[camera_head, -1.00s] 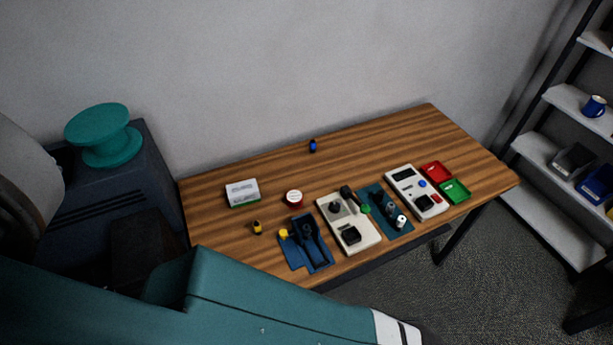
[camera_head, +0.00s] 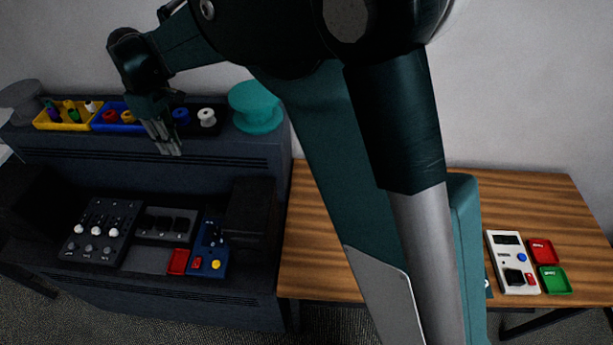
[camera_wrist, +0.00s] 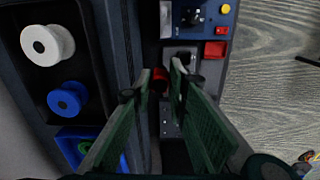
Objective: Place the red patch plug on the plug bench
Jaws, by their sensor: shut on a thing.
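My gripper (camera_head: 172,150) is in front of the bins on the dark console, above its control panels, fingers pointing down. In the wrist view its two green fingers (camera_wrist: 163,78) converge on a small red piece (camera_wrist: 160,80), which I take to be the red patch plug. Most of the plug is hidden between the fingers, and it is not clear in the head view. I cannot tell which item is the plug bench. A grey panel with black parts (camera_head: 165,224) lies on the console beneath.
On the console ledge stand a yellow bin (camera_head: 40,122), a blue bin and a black bin with spools; a teal spool (camera_head: 256,106) is right of them. A slider panel (camera_head: 79,242), red tray (camera_head: 179,261) and blue panel (camera_head: 216,235) lie below. My arm hides much of the wooden table (camera_head: 312,245).

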